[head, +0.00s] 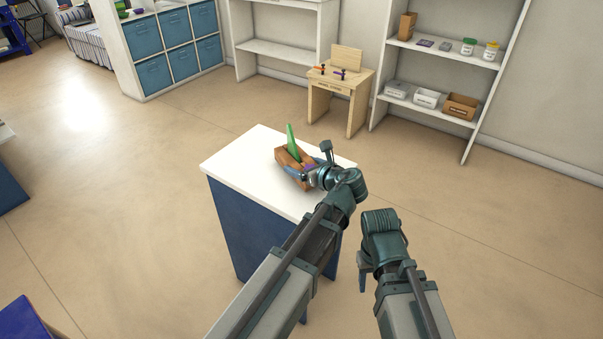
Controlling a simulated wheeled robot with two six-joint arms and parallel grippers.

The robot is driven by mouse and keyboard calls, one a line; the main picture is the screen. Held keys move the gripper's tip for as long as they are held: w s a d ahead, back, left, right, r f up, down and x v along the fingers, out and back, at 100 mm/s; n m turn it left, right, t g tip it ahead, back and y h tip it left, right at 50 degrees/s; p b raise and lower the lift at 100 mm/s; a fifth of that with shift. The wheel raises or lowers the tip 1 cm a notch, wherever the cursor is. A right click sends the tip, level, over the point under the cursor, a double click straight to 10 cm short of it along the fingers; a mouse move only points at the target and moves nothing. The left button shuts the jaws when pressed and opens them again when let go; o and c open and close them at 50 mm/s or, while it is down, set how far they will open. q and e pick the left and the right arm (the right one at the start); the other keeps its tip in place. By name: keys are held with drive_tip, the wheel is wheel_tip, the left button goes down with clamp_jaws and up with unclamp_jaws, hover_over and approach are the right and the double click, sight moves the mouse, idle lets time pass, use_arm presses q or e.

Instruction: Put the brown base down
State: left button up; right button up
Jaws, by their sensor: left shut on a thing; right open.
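The brown base (284,159) is at the white top of a blue-sided stand (247,153). A green upright piece (292,143) rises from it, and a small purple bit shows near its right end. My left gripper (305,173) is shut on the base at its right side, and its fingers are partly hidden by the wrist. I cannot tell whether the base touches the white top or is just above it. My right gripper (363,279) is open and empty, to the right of the stand and lower in the picture.
A small wooden table (345,84) with small tools stands behind the stand. White shelves (440,52) with boxes and jars are at the back right. A cabinet with blue bins (154,74) is at the back left. The white top's left part is clear.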

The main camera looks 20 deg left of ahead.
use_arm(q)
drive_tip(key=shift+f, duration=0.7)
drive_tip(key=shift+r, duration=0.15)
use_arm(e)
drive_tip(key=shift+f, duration=0.5)
drive_tip(key=shift+f, duration=0.1)
use_arm(q)
drive_tip(key=o, duration=1.2)
